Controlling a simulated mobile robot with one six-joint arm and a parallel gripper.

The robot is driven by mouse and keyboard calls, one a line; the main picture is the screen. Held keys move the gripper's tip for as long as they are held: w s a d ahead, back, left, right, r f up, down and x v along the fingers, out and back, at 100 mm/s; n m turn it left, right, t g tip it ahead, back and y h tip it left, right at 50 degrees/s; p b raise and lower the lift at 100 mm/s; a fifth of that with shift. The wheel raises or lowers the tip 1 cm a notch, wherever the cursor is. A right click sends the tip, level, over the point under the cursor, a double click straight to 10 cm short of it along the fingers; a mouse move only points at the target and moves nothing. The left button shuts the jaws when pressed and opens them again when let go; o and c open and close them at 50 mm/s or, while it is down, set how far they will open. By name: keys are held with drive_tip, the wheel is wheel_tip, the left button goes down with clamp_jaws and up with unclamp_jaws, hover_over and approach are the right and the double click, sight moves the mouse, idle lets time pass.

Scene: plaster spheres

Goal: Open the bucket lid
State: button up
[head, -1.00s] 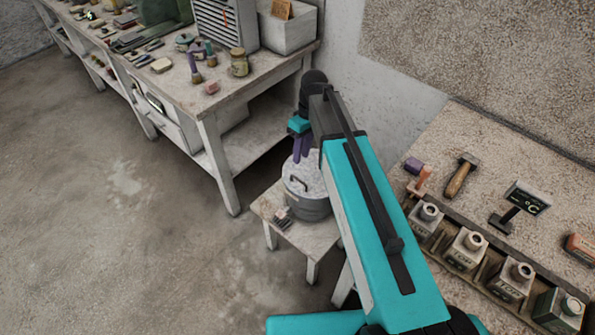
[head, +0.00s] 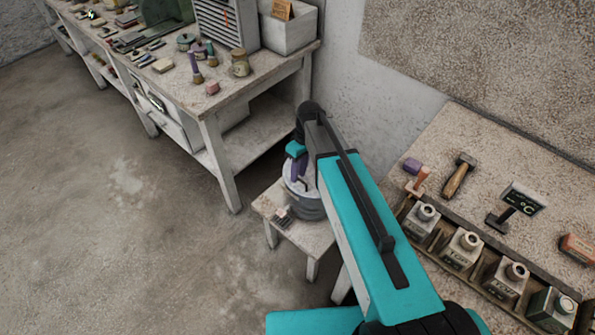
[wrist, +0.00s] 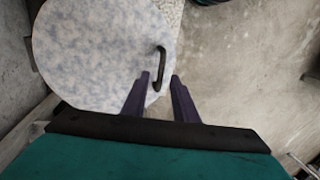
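The bucket (head: 308,208) is a grey round pail on a small low stool. Its lid (wrist: 95,50) is a pale, speckled disc that covers the top in the wrist view; in the head view my arm and gripper hide much of it. A dark curved handle (wrist: 160,66) stands near the lid's right edge. My gripper (wrist: 160,77) is open, with its two purple fingers apart. The handle's lower end shows between the fingertips, but I cannot tell whether they touch it. In the head view my gripper (head: 297,182) points down over the lid.
The stool (head: 270,205) has a small object (head: 283,216) on its left corner. A long workbench (head: 180,85) with tools is behind to the left. A table (head: 450,205) with several bottles and a hammer (head: 459,175) is at right. The floor at left is clear.

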drive_tip(key=shift+f, duration=0.1)
clamp_jaws()
idle(1.4)
drive_tip(key=shift+a, duration=0.25)
drive_tip(key=shift+d, duration=0.15)
